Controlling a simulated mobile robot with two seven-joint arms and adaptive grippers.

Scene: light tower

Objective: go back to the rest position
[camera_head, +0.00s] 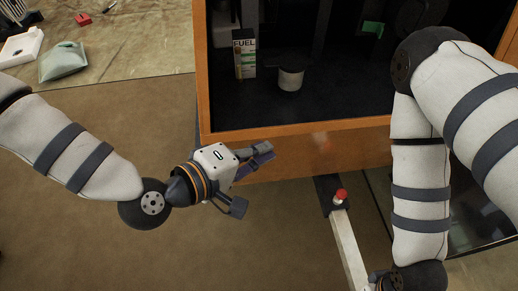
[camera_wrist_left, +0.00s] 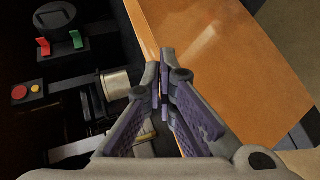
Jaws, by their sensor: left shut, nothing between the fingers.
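My left gripper (camera_head: 258,160) is in front of the wooden cabinet's lower front edge in the head view, at the end of my left arm. In the left wrist view its fingers (camera_wrist_left: 162,84) come together at the tips, with nothing held between them. The orange wooden front (camera_wrist_left: 225,60) lies beyond the fingers. My right arm reaches down the right side of the head view to the bottom edge; its gripper fingers are out of the picture.
The wooden cabinet (camera_head: 300,140) has a dark inside with a FUEL carton (camera_head: 244,58) and a light cylinder (camera_head: 290,79). A rail with a red knob (camera_head: 341,195) stands below it. A table (camera_head: 130,50) at upper left holds a green pouch (camera_head: 63,60). Brown floor is clear at lower left.

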